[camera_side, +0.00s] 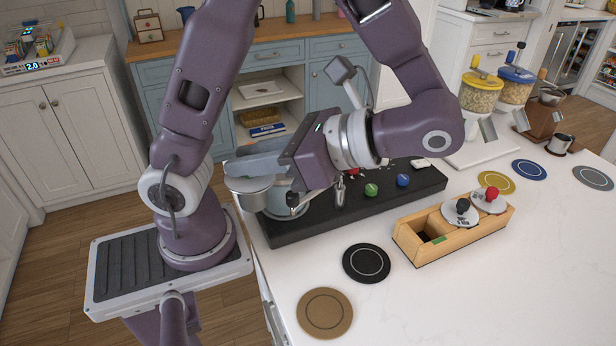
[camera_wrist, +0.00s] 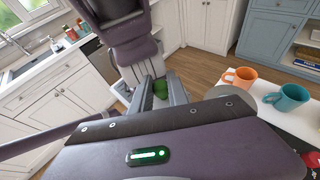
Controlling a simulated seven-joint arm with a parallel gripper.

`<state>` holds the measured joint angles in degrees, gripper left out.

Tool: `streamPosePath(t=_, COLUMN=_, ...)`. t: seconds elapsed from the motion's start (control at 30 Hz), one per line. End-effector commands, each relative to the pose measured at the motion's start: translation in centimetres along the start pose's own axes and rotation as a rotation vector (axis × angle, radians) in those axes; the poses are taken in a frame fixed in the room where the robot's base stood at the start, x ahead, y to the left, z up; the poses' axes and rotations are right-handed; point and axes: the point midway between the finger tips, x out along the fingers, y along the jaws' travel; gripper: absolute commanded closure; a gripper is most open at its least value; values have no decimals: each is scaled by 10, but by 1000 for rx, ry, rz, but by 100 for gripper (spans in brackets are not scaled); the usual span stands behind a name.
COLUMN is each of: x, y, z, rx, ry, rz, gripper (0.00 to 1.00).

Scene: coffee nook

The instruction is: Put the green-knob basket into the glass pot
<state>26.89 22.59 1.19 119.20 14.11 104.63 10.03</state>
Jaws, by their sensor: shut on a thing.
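My gripper (camera_side: 250,162) is shut on the green knob (camera_wrist: 160,88) of the basket, seen between the fingers in the wrist view. In the side view the grey basket (camera_side: 250,186) hangs below the fingers, at the left end of the black machine base. The fingers hide its knob there. A pale, rounded vessel (camera_side: 285,203) stands on that base just behind and right of the basket, partly covered by it and my gripper. It may be the glass pot; I cannot tell for sure, nor whether the basket touches it.
A wooden box (camera_side: 455,240) holds a black-knob (camera_side: 462,206) and a red-knob basket (camera_side: 491,194); its green-marked slot is empty. Orange (camera_wrist: 240,77) and teal mugs (camera_wrist: 289,97) stand on the counter in the wrist view.

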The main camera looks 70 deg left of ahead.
Motion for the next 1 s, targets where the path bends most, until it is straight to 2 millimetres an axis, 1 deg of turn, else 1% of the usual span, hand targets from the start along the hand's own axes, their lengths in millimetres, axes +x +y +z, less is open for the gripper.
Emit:
streamPosePath(t=0.03, x=6, y=-14, z=8, rx=55, ry=5, rz=-141, gripper=100)
streamPosePath(t=0.1, x=10, y=-38, z=20, rx=137, ry=7, rz=-342, gripper=100)
streamPosePath(t=0.2, x=4, y=-70, z=37, rx=231, ry=10, rz=-576, gripper=100)
streamPosePath(t=0.3, x=-8, y=-92, z=50, rx=300, ry=10, rz=-742, gripper=100)
streamPosePath(t=0.4, x=-20, y=-105, z=60, rx=344, ry=7, rz=-845, gripper=100)
streamPosePath(t=0.5, x=-25, y=-110, z=62, rx=364, ry=4, rz=-889, gripper=100)
streamPosePath(t=0.57, x=-25, y=-111, z=61, rx=368, ry=0, rz=-894, gripper=100)
streamPosePath(t=1.0, x=-8, y=-111, z=20, rx=368, ry=-1, rz=-890, gripper=100)
